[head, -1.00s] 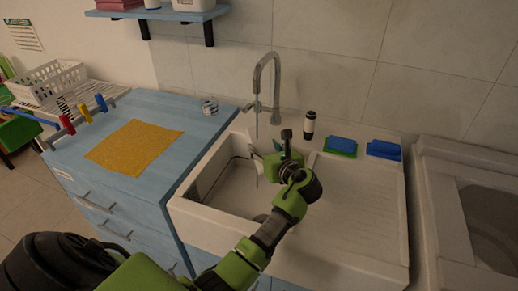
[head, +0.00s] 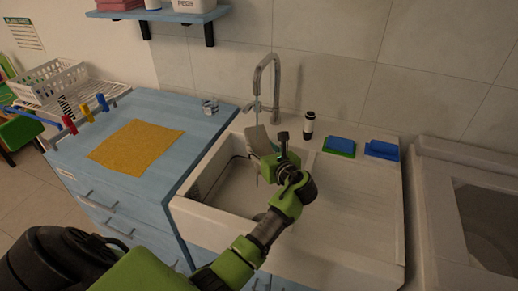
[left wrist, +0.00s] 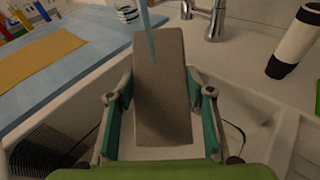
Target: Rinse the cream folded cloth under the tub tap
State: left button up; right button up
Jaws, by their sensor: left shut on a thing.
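The cream folded cloth (head: 259,139) looks grey-brown in this light. In the left wrist view the cloth (left wrist: 163,100) is a long flat slab between the two fingers. My left gripper (head: 268,153) is shut on it and holds it above the sink basin, tilted up under the spout. The tub tap (head: 275,70) is running. Its thin blue water stream (head: 257,108) comes down at the cloth, and in the left wrist view the stream (left wrist: 148,35) ends on the cloth's upper part. My right gripper is not in view.
The white sink (head: 218,213) has a ribbed drainboard on its right. A black-and-white bottle (head: 309,125) and blue and green sponges or cloths (head: 340,146) stand along the back. A yellow cloth (head: 136,146) lies on the blue counter (head: 190,128) at left.

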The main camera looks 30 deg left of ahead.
pick_arm(q)
jog(key=shift+w+d, duration=0.25)
jog(key=shift+w, duration=0.05)
jog(key=shift+s+d+r+p, duration=0.15)
jog(key=shift+s+d+p, duration=0.35)
jog(key=shift+p, duration=0.25)
jog(key=s+d+p, duration=0.4)
jog(key=shift+s+d, duration=0.35)
jog(key=shift+d, duration=0.05)
dwell(0.9)
jog(key=s+d+r+p, duration=0.3)
jog(key=p, duration=0.4)
jog(key=shift+s+d+r, duration=0.25)
jog(key=shift+d+r, duration=0.05)
jog(key=shift+r, duration=0.1)
